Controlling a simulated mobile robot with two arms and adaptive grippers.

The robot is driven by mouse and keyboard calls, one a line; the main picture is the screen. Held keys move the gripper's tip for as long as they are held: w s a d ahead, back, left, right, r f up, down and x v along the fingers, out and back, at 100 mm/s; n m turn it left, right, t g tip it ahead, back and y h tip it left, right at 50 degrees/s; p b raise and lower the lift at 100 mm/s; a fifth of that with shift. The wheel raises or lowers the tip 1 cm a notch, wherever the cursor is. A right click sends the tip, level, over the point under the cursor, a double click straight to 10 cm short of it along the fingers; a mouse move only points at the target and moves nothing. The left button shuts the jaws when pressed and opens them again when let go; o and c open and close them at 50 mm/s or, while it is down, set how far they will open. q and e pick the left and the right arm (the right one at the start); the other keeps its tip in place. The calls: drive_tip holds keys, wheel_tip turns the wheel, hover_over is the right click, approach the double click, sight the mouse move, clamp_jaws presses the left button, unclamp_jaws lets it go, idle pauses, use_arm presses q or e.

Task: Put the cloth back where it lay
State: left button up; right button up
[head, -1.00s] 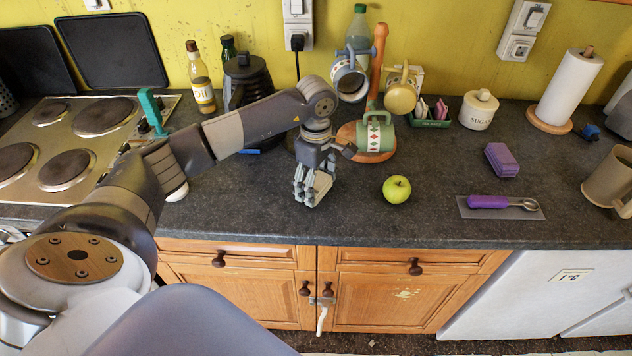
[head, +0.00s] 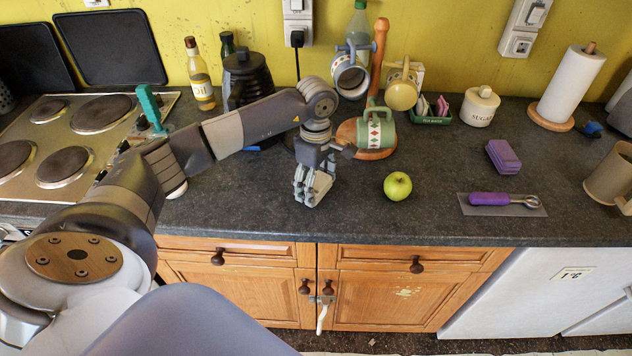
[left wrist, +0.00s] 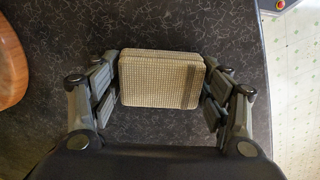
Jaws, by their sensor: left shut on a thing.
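The cloth (left wrist: 160,78) is a beige, waffle-textured folded pad with a darker stripe near one end. In the left wrist view it lies between the two sets of fingers of my left gripper (head: 312,190), which is shut on it from both sides. In the head view the gripper points down over the counter, left of the green apple, and the fingers hide most of the cloth. I cannot tell whether the cloth touches the counter. My right gripper is not in view.
A wooden mug stand (head: 379,155) with mugs is close behind the gripper. A green apple (head: 397,186) is to its right. Further right are a purple block (head: 503,157) and a purple-handled scoop (head: 490,199). The counter's front edge is near; the counter left of the gripper is clear.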

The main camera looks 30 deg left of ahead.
use_arm(q)
drive_tip(key=o, duration=1)
drive_tip(key=shift+o, duration=0.2)
drive_tip(key=shift+r, duration=0.1)
drive_tip(key=shift+r+p, duration=0.9)
drive_tip(key=shift+r, duration=0.45)
drive_tip(key=shift+r+p, duration=1.4)
drive_tip(key=shift+r, duration=1.15)
wheel_tip(320, 180, up, 12)
